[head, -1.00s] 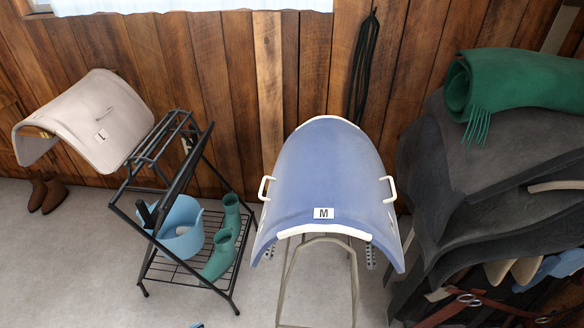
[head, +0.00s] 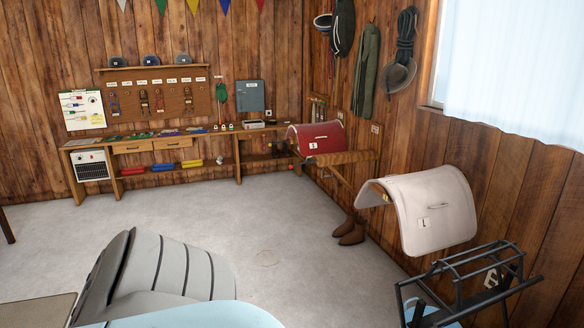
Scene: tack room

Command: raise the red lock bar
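I cannot make out a red lock bar in the head view. A red saddle pad (head: 318,138) with a small white label sits on a wooden wall rack (head: 345,158) in the far right corner. A cream saddle pad (head: 433,212) with a handle and a label hangs over its support on the right wall.
A long workbench (head: 205,138) runs along the back wall, with red, blue and yellow trays beneath. A grey cabinet (head: 250,96) hangs above it. Brown boots (head: 350,232) stand by the right wall. The middle floor (head: 270,225) is clear.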

